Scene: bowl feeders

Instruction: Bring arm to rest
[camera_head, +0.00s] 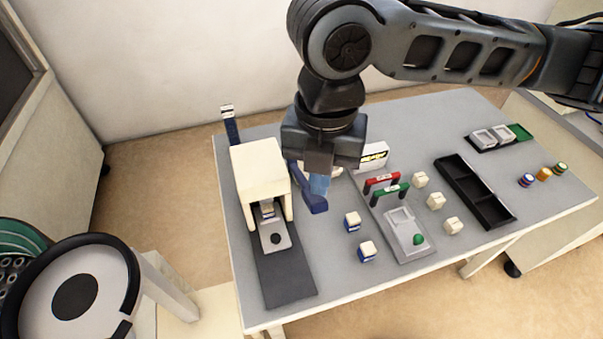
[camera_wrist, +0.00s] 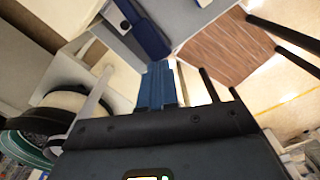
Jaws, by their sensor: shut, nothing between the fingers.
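My arm reaches in from the upper right in the head view, with its wrist hanging over the grey table (camera_head: 335,260). My gripper (camera_head: 319,186) points down beside the cream box-shaped station, and its blue fingers partly overlap a dark blue part behind. In the wrist view my gripper (camera_wrist: 158,70) shows its blue fingers together, with nothing held between them.
The cream station (camera_head: 258,160) stands close left of my gripper. Small white-and-blue blocks (camera_head: 352,221), a grey fixture (camera_head: 403,228) with red and green handles, and a black tray (camera_head: 475,190) are to the right. A round bowl feeder (camera_head: 75,297) stands lower left.

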